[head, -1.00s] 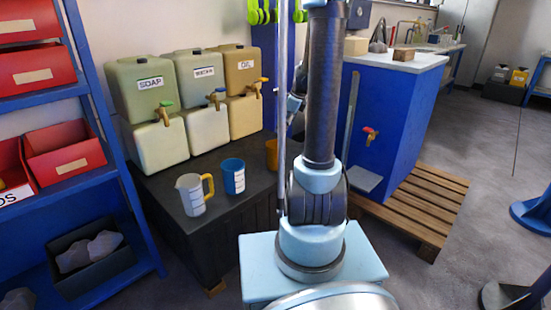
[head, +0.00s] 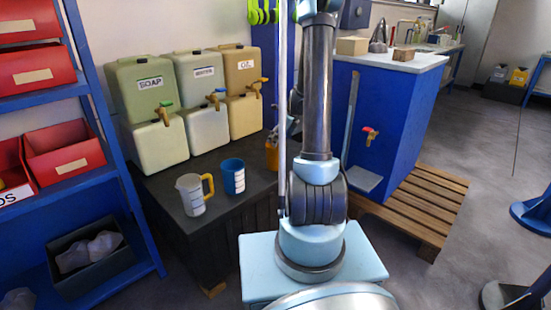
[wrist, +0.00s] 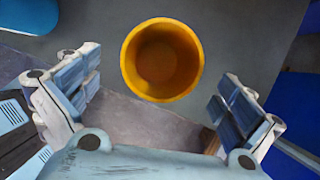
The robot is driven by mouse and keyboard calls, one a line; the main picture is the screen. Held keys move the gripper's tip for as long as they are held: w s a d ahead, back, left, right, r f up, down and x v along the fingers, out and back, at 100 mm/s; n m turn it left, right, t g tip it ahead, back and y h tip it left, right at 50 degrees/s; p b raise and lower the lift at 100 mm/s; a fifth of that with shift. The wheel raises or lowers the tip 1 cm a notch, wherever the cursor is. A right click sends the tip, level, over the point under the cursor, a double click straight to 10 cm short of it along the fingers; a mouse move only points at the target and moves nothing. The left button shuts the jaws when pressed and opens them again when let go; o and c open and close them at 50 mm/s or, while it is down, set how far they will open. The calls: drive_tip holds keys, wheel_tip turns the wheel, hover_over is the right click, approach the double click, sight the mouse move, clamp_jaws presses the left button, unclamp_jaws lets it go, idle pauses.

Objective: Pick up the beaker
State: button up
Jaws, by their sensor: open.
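An orange-yellow beaker (wrist: 162,60), open at the top and empty inside, shows in the wrist view from above. My gripper (wrist: 160,78) is open, with one finger to the left and one to the right of the beaker, apart from it. In the head view the beaker (head: 271,158) stands on the dark bench (head: 165,195), partly hidden by my gripper and arm. A blue cup (head: 232,177) and a white jug with a yellow handle (head: 190,195) stand to its left on the bench.
Soap, water and oil containers with taps (head: 160,140) stand behind the cups. A blue cabinet (head: 395,120) on a wooden pallet (head: 430,205) is to the right. A blue shelf with red bins (head: 65,150) is at the left. Part of the blue cup (wrist: 28,14) shows in the wrist view.

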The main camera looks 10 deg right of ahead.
sight(273, 151)
drive_tip(key=shift+w+x, duration=0.1)
drive_tip(key=shift+x, duration=2.25)
drive_tip(key=shift+w+x, duration=0.15)
drive_tip(key=shift+x, duration=2.2)
drive_tip(key=shift+d, duration=0.1)
drive_tip(key=c, duration=1.3)
